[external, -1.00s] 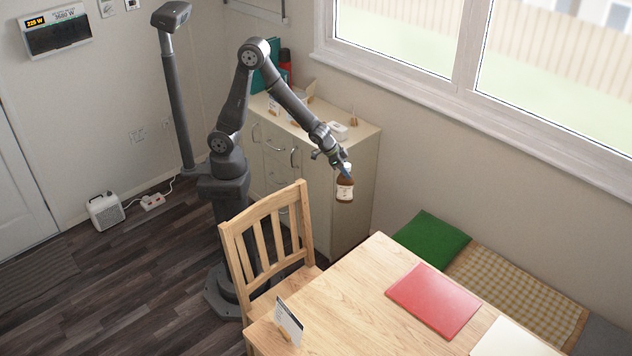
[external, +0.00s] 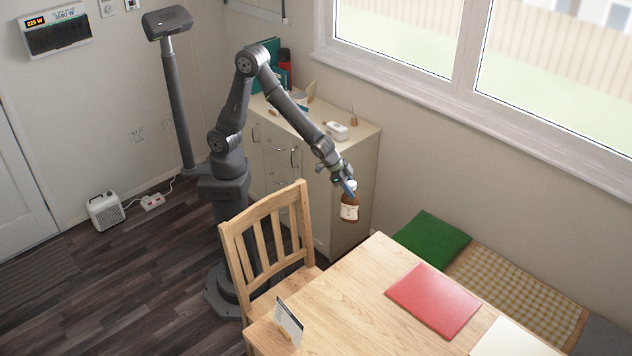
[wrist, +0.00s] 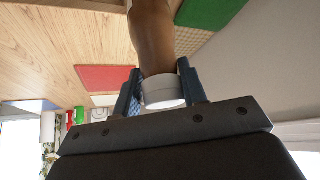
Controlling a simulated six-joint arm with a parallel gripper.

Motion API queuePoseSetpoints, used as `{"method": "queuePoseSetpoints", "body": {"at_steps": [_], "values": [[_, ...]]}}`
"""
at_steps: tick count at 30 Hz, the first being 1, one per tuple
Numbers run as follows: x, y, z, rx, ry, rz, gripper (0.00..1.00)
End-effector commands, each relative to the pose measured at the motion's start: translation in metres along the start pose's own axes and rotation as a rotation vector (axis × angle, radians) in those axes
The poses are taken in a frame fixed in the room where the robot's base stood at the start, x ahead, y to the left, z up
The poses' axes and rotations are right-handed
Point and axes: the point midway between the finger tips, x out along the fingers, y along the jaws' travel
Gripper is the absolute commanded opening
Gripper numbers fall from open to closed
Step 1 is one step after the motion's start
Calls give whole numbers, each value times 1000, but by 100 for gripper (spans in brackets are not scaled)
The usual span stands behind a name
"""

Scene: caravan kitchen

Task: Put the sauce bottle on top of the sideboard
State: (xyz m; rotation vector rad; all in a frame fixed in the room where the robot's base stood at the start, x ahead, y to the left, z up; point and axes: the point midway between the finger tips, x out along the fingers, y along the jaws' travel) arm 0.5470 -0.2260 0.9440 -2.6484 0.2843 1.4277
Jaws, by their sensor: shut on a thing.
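The sauce bottle (external: 349,208) is brown with a pale label and a white cap. My gripper (external: 347,186) is shut on it at the cap end, and the bottle hangs below the fingers in the air. In the wrist view the bottle (wrist: 155,40) shows with its white cap (wrist: 163,91) between the two fingers of my gripper (wrist: 162,88). The sideboard (external: 353,190) is a cream cabinet with drawers and doors against the wall under the window. The bottle is in front of the sideboard's right end, lower than its top and apart from it.
The sideboard top holds a white box (external: 337,131), a small brown item (external: 353,117) and teal and red things (external: 270,65) at the back left. A wooden chair (external: 262,232) and a table (external: 365,285) with a red mat (external: 433,301) stand in front.

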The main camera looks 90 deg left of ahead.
Motion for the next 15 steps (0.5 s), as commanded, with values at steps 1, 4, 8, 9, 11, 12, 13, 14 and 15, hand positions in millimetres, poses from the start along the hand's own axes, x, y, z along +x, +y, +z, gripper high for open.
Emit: {"method": "queuePoseSetpoints", "body": {"at_steps": [1, 4, 8, 9, 11, 12, 13, 14, 15], "values": [[-2, 26, -6, 30, 5, 20, 0], [-8, 70, -12, 79, 6, 51, 0], [-19, 129, -15, 144, 8, 94, 0], [-23, 147, -15, 164, 8, 108, 0], [-30, 175, -14, 196, 8, 128, 0], [-35, 194, -12, 216, 8, 142, 0], [-40, 208, -11, 230, 9, 153, 0], [-44, 221, -8, 245, 8, 163, 0], [-50, 239, -6, 264, 9, 177, 0]]}}
